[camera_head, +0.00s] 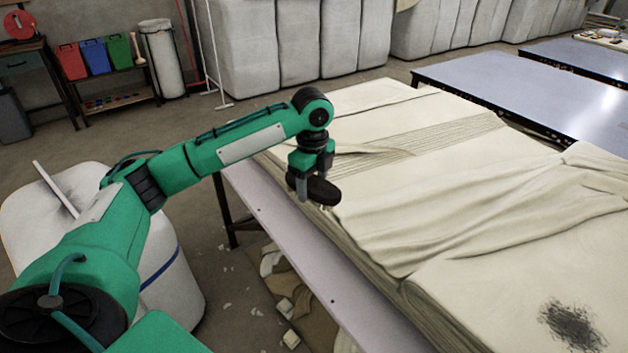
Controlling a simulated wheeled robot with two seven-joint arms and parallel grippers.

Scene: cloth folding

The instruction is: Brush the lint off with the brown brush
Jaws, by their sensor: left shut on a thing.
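The lint (572,325) is a dark speckled patch on the cream cloth (480,200) at the lower right. The cloth lies in a thick, wrinkled stack on a table. My left gripper (304,194) is above the table's left edge, far from the lint. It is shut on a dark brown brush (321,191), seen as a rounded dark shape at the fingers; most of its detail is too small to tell. My right gripper is not in view.
The table's pale edge (330,285) runs bare along the left of the stack. Scraps (285,305) lie on the floor below. A white sack (175,270) stands beside my left arm. Blue-grey tables (500,90) stand at the back right.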

